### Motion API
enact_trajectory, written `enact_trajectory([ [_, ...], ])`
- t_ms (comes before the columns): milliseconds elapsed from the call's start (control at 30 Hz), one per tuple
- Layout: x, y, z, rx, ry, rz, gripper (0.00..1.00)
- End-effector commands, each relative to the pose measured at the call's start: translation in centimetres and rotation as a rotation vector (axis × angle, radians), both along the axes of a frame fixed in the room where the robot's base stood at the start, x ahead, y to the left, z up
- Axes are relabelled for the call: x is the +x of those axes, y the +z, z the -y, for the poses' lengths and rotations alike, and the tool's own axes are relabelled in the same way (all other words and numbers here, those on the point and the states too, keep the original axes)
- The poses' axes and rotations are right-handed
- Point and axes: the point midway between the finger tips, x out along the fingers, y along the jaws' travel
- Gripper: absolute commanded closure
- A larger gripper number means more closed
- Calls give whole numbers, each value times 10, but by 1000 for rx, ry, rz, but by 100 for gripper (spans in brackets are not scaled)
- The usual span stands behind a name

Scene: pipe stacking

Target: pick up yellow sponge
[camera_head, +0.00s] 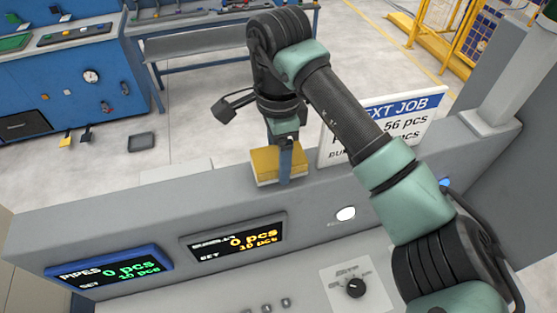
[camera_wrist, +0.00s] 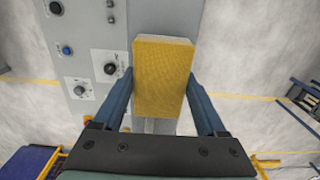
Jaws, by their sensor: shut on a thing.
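The yellow sponge (camera_head: 268,166) is a flat block with a paler bottom layer, at the top edge of the grey console in the head view. My gripper (camera_head: 286,160) reaches down onto it from above. In the wrist view the sponge (camera_wrist: 163,80) sits upright in the picture between the two blue fingers of my gripper (camera_wrist: 160,92). The fingers are shut on its two sides. I cannot tell whether the sponge touches the console ledge or hangs just above it. One finger hides part of the sponge in the head view.
The grey console (camera_head: 140,235) carries a PIPES display (camera_head: 108,270), a second display (camera_head: 235,238), a white button (camera_head: 346,214) and a rotary knob (camera_head: 355,288). A NEXT JOB sign (camera_head: 400,120) stands close right of my gripper. A blue workbench (camera_head: 75,85) stands beyond, with open floor between.

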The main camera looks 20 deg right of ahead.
Motion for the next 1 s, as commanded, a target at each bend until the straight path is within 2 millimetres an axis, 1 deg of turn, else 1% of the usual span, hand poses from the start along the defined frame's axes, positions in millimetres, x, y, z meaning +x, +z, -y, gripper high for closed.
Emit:
enact_trajectory([
  [167,1,25,0,-4,1,5,79],
  [300,1,50,1,-5,1,3,79],
  [500,0,74,1,-4,1,1,79],
  [700,0,86,0,-1,0,0,79],
  [1000,0,89,0,0,0,-1,79],
])
